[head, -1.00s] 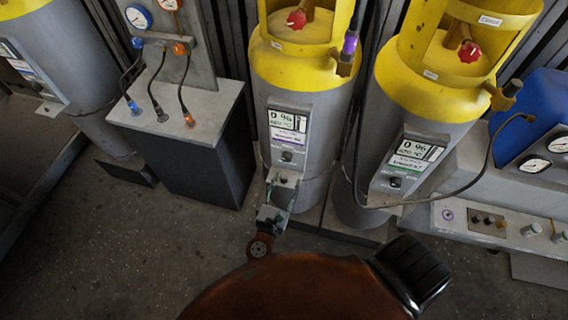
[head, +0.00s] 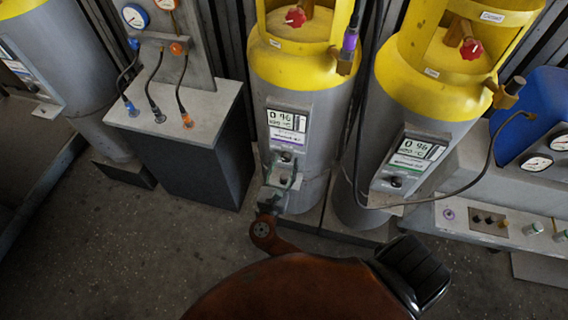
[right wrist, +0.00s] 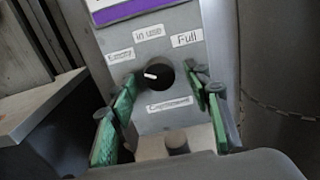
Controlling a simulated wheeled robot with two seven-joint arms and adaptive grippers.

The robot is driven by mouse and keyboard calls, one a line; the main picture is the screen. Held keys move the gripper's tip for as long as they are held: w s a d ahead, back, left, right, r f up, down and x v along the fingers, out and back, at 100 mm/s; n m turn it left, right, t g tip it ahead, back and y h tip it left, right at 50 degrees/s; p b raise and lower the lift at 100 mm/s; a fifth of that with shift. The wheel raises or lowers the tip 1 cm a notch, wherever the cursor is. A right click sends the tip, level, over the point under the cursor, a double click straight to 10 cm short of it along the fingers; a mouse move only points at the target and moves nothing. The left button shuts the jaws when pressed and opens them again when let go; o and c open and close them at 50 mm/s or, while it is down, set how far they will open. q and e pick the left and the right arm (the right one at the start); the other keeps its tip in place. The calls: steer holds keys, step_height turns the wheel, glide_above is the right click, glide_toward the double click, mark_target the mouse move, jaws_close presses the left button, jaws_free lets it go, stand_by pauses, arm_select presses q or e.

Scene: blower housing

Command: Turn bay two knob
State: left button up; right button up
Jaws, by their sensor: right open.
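The middle cylinder (head: 307,92) is grey with a yellow top and carries a grey panel with a display (head: 287,121) and a purple stripe. In the right wrist view, the panel's round black knob (right wrist: 158,76) has a white mark pointing left, toward the "Empty" label (right wrist: 121,56). The labels "In use" and "Full" sit above it. My right gripper (right wrist: 163,86) is open, with its green-padded fingers on either side of the knob and a gap at each side. In the head view, my right gripper (head: 282,175) is at the panel's lower part. My left gripper is out of view.
A right-hand cylinder (head: 420,95) has a similar panel with a green stripe. A grey cabinet (head: 205,150) with hoses stands at left. A cable (head: 455,189) hangs across the right cylinder. The floor in front is clear.

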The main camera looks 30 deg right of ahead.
steer(key=shift+c, duration=0.3)
steer(key=c, duration=1.1)
steer(key=shift+m, duration=0.3)
steer(key=shift+m+p, duration=0.35)
steer(key=shift+m, duration=0.55)
steer(key=m, duration=0.2)
steer(key=shift+m, duration=0.3)
steer(key=m, duration=0.3)
steer(key=shift+f+m+b, duration=0.1)
steer(key=shift+m+b, duration=0.65)
steer(key=shift+m, duration=1.05)
